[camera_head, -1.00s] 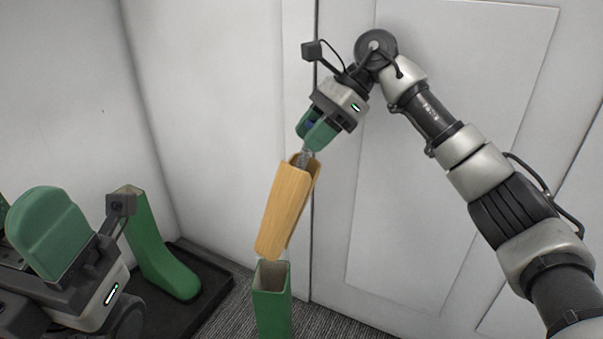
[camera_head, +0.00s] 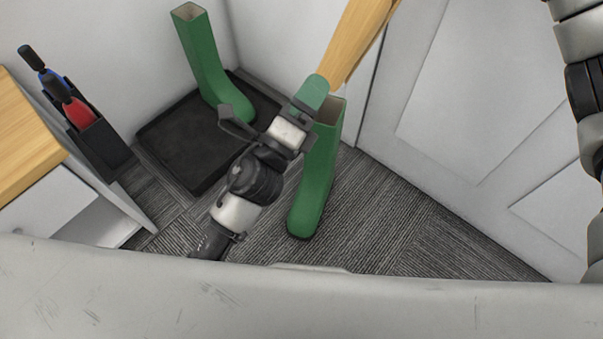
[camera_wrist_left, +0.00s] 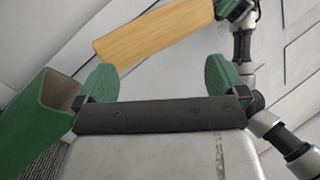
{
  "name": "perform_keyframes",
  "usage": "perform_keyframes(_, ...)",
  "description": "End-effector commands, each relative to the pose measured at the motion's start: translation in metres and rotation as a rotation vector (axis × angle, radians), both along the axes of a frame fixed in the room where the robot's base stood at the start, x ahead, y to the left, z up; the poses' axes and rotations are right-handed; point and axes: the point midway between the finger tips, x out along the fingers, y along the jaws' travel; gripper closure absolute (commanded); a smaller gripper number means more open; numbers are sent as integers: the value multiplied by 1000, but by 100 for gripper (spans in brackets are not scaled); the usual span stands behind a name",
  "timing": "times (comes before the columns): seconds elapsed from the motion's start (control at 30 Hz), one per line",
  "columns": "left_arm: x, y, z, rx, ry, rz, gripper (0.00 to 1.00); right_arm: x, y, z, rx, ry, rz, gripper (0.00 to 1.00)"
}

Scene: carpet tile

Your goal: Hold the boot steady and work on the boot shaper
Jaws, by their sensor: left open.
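The green boot (camera_head: 321,175) stands upright on the carpet, its open top uncovered. It shows at the left of the left wrist view (camera_wrist_left: 36,112). The wooden boot shaper (camera_head: 357,42) hangs tilted above it, apart from the boot in the left wrist view (camera_wrist_left: 150,38). My left gripper (camera_head: 312,98) is beside the boot's upper shaft, its far finger hidden. In the left wrist view (camera_wrist_left: 160,78) its green fingers are spread with nothing between them. My right gripper (camera_wrist_left: 230,8) is cut off at the top of that view, at the shaper's upper end, which it holds.
A second green boot (camera_head: 210,75) stands on a black tray (camera_head: 180,150) by the wall. A wooden-topped cabinet (camera_head: 30,140) and a black holder (camera_head: 103,148) with red and blue items are at left. A white panelled door (camera_head: 460,110) is behind. Carpet in front is clear.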

Motion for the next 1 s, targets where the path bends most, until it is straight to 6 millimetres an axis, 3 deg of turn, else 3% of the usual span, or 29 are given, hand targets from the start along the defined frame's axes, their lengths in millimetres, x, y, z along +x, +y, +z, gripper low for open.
perform_keyframes(0.03, 0, -2, -34, 144, 17, 75, 0, 0, 0, 1, 2, -1, 0, 100)
perform_keyframes(0.2, -13, 0, -120, 628, -2, 276, 0, 0, 0, 1, 2, -1, 0, 100)
perform_keyframes(0.4, -35, 5, -177, 1016, -65, 386, 0, 0, 0, 1, 2, -1, 0, 100)
perform_keyframes(0.53, -42, 6, -191, 1128, -95, 414, 0, 0, 0, 1, 2, -1, 0, 100)
perform_keyframes(0.67, -37, 5, -194, 1158, -106, 423, 0, 0, 0, 1, 2, -1, 0, 100)
perform_keyframes(1.0, 20, -12, -192, 1153, -105, 423, 0, 0, 0, 1, 2, -1, 0, 100)
